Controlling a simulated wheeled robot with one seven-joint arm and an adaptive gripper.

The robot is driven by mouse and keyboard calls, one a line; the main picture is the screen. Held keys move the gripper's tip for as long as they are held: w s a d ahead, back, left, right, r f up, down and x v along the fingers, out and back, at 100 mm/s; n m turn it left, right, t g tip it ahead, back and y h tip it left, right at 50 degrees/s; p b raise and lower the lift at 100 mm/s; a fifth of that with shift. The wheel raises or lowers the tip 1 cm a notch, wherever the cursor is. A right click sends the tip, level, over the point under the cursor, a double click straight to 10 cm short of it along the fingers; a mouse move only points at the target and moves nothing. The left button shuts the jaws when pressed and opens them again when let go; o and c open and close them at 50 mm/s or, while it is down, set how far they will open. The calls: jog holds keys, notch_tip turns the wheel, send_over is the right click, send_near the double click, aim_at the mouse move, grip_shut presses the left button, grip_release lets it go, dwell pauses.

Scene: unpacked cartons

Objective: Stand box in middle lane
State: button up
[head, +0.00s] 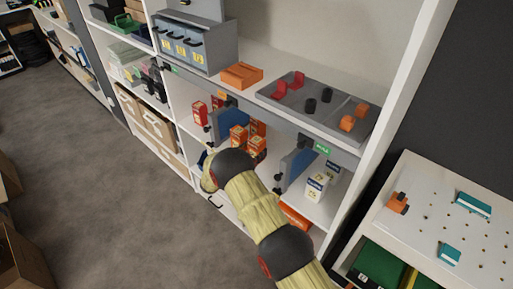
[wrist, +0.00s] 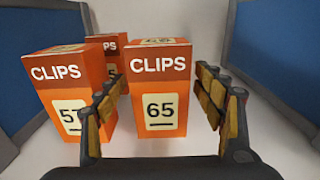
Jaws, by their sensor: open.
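An orange CLIPS box (wrist: 160,85) marked 65 stands upright in the middle lane, between my gripper's (wrist: 159,82) two open fingers. There is a gap to the right finger; I cannot tell whether the left one touches it. A second orange CLIPS box (wrist: 68,85) stands to its left, its label partly covered by the left finger. A third orange box (wrist: 114,48) stands behind them, mostly hidden. In the head view the orange boxes (head: 238,136) show past my arm, which hides the gripper.
Blue dividers flank the lane, left (head: 229,124) and right (head: 295,166). Red boxes (head: 200,113) stand in the left lane and white boxes (head: 316,187) in the right. The shelf above carries a grey tray (head: 330,122) and an orange holder (head: 241,76).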

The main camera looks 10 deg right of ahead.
jog(key=p+v, duration=0.2)
jog(key=v, duration=0.8)
jog(key=shift+a, duration=0.2)
jog(key=shift+s, duration=0.15)
